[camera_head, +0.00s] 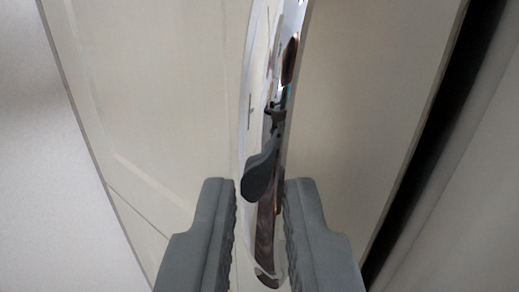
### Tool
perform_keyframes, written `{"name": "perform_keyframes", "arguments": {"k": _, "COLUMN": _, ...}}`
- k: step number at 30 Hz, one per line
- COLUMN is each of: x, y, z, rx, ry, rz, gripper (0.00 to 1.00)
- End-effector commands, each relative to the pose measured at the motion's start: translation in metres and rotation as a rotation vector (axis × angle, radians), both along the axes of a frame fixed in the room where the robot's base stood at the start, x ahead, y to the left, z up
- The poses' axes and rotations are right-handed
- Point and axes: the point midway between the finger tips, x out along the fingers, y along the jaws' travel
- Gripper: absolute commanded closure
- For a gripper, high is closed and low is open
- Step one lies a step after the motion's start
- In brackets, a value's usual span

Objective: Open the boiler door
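A cream door panel (365,90) fills most of the view. I take it to be the boiler door. A curved, mirror-like chrome handle (291,60) runs down its middle, and my dark gripper is reflected in it. My gripper (259,186) has its two grey ridged fingers apart, one on each side of the handle's lower part. A narrow gap shows between the left finger and the handle. The right finger is very close to the handle; I cannot tell if it touches. The fingers hide part of the lower door.
A dark gap (432,150) runs along the door's right edge, beside a pale grey panel (470,190). A light wall or panel (40,170) lies to the left. A thin seam crosses the lower left of the cream front.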

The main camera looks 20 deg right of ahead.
Motion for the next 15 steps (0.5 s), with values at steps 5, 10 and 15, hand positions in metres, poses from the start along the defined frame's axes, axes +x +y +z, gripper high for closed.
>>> {"name": "perform_keyframes", "arguments": {"k": 5, "x": 0.0098, "y": -0.0037, "z": -0.0001, "rx": 0.000, "ry": 0.000, "rz": -0.001, "gripper": 0.84}}
{"name": "perform_keyframes", "arguments": {"k": 10, "x": 0.0116, "y": -0.0041, "z": 0.0000, "rx": 0.000, "ry": 0.000, "rz": 0.000, "gripper": 0.84}}
{"name": "perform_keyframes", "arguments": {"k": 15, "x": 0.0114, "y": -0.0039, "z": -0.0001, "rx": 0.001, "ry": 0.000, "rz": 0.000, "gripper": 0.90}}
